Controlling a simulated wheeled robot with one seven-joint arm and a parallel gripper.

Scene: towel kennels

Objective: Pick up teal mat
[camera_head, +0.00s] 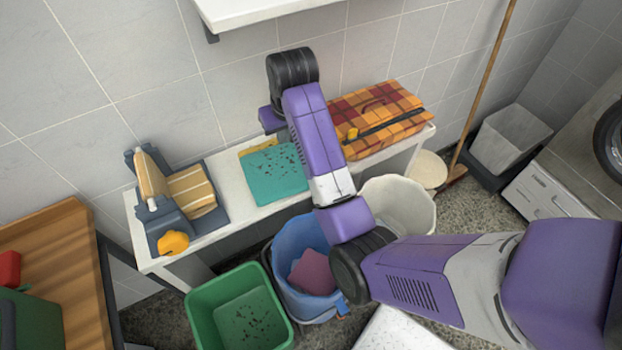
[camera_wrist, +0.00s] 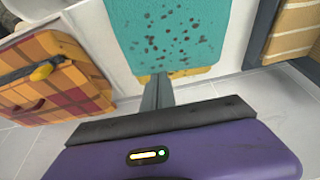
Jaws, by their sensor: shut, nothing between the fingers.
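The teal mat (camera_head: 276,179) lies flat on the white bench, with dark specks on it and a yellow strip at its wall-side edge. It also shows at the top of the wrist view (camera_wrist: 168,38). My gripper (camera_wrist: 157,82) is shut and empty, its fingers together by the mat's yellow edge. I cannot tell whether they touch it. In the head view the fingers are hidden, and only part of the purple gripper body shows above the mat, near the wall.
An orange checked case (camera_head: 385,120) stands right of the mat. A grey holder (camera_head: 215,206) with striped cloth is to the left. Below the bench's front are a green bin (camera_head: 205,318), a blue bucket (camera_head: 290,240) and a cream bucket (camera_head: 408,197). A white shelf (camera_head: 260,10) hangs above.

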